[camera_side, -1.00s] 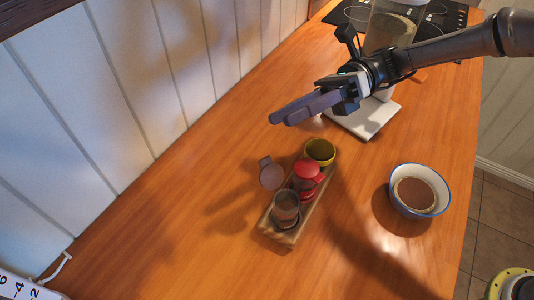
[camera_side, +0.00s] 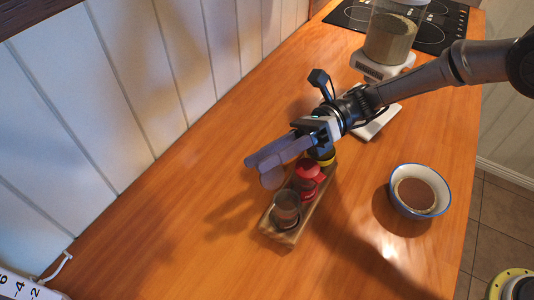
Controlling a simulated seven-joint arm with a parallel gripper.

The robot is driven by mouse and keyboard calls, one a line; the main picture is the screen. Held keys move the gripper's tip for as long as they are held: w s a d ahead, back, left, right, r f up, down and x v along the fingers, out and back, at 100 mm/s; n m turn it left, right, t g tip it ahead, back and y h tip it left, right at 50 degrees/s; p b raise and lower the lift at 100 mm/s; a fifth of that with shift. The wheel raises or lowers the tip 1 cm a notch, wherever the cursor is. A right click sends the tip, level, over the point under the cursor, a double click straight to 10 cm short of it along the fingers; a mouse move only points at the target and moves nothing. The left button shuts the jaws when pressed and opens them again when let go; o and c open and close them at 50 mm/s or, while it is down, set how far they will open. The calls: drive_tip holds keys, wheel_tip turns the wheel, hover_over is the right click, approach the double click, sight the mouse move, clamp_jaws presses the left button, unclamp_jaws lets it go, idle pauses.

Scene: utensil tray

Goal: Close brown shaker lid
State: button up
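The brown shaker (camera_side: 286,212) stands upright at the near end of a wooden holder (camera_side: 283,236). Its round brown lid (camera_side: 272,181) is open and tilted up on the wall side, its upper part covered by my fingers. My gripper (camera_side: 254,165) reaches in from the right, its fingers pointing left toward the wall. The fingertips are over or just behind the raised lid in the picture; I cannot tell whether they touch it. The fingers overlap in this view, so any gap between them is unclear. Nothing shows held in them.
A red shaker (camera_side: 308,174) stands in the middle of the holder. A white bowl (camera_side: 419,191) with a blue rim stands to the right. A container (camera_side: 389,38) stands near the stove.

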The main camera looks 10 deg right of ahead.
clamp_jaws()
